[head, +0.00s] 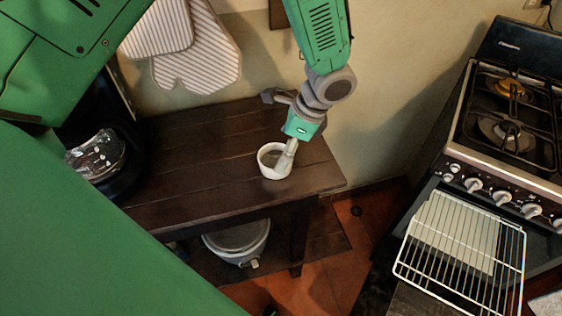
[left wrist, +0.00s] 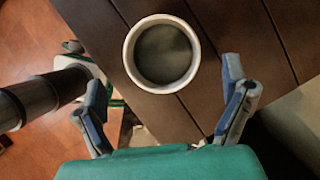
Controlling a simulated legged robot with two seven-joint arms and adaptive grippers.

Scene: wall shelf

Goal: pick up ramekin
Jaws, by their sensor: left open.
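The ramekin (head: 267,163) is a small white round cup with a grey-looking inside. It stands upright near the right part of the dark wooden table. My left gripper (head: 289,154) reaches down from above at the ramekin's right side and covers part of its rim in the head view. In the left wrist view, the ramekin (left wrist: 162,54) shows its open top, ahead of and between the two spread fingers of my left gripper (left wrist: 165,78). The fingers are open and hold nothing. I cannot tell whether a finger touches the ramekin. My right gripper is not in view.
The dark slatted table (head: 205,165) is mostly clear. A dark appliance with a glass pot (head: 95,155) stands at its left end. Striped mitts (head: 200,55) hang on the wall. A lidded pot (head: 238,240) sits below. A stove (head: 500,130) and wire rack (head: 460,245) are right.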

